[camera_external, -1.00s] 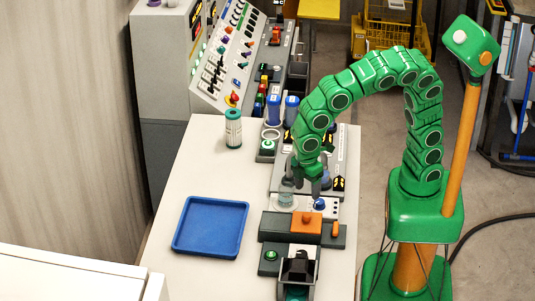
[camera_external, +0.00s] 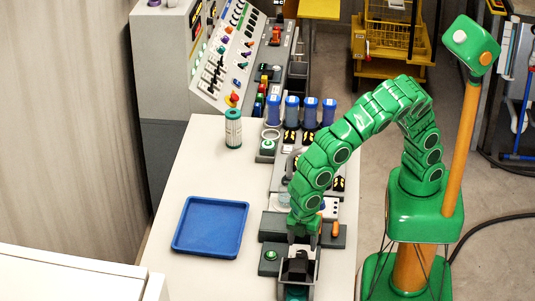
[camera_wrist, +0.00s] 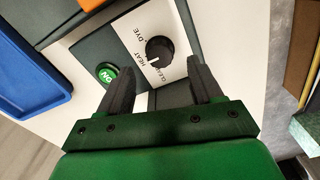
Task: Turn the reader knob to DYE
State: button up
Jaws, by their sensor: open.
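The reader knob (camera_wrist: 160,50) is round and black on a white plate in the wrist view. Labels including HEAT and DYE stand at its left side; I cannot tell surely which one its pointer faces. My gripper (camera_wrist: 162,67) is open, with one dark finger on each side below the knob and nothing between them. I cannot tell from this view whether the fingertips reach the knob's height. In the external view my gripper (camera_external: 304,233) points down over the front part of the bench devices, and the knob cannot be made out there.
A green ON button (camera_wrist: 107,75) sits left of the knob. A blue tray (camera_external: 210,228) lies on the bench left of the devices. An orange lever (camera_external: 335,229) is right of my gripper, and a dark open box (camera_external: 297,268) is in front of it.

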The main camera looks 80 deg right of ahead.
aim_at(302, 253)
notch_tip(302, 253, down, 5)
dwell(0.3)
jog(key=c, duration=1.1)
jog(key=shift+o, duration=0.2)
jog(key=shift+m, duration=0.4)
jog(key=m, duration=0.5)
jog(key=shift+r, duration=0.1)
jog(key=shift+m, duration=2.5)
